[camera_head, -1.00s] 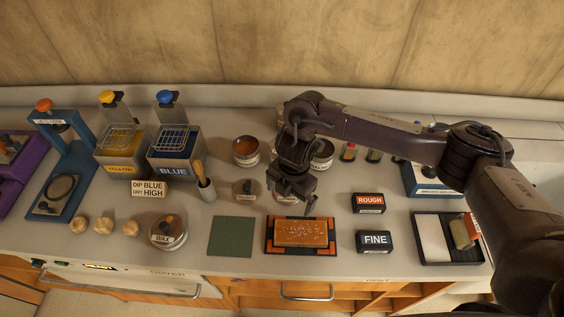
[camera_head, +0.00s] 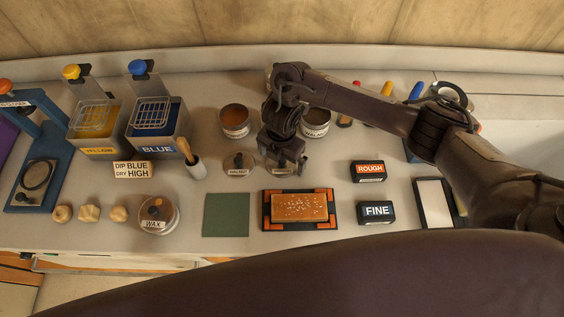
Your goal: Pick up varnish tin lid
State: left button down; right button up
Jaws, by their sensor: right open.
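My right gripper (camera_head: 287,165) is open and points down over the bench, just right of a round lid with a dark knob and a label that seems to read WALNUT (camera_head: 239,164). Under and beside the gripper a small part of another pale round lid (camera_head: 272,167) shows; most of it is hidden, and I cannot read a label on it. I cannot tell whether the fingers touch it. Behind stand an open tin with brown contents (camera_head: 235,122) and a second open tin (camera_head: 316,124) with a label too small to read surely. My left gripper is not in view.
A framed copper-coloured plate (camera_head: 298,206) and a green pad (camera_head: 226,215) lie in front of the gripper. ROUGH (camera_head: 368,171) and FINE (camera_head: 375,212) blocks stand to the right. A WAX tin (camera_head: 158,215) and blue bath (camera_head: 158,130) are left. A dark part of my body covers the bottom.

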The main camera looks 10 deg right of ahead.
jog(key=shift+f, duration=0.1)
jog(key=c, duration=0.9)
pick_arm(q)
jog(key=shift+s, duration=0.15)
pick_arm(e)
jog(key=shift+c, duration=0.2)
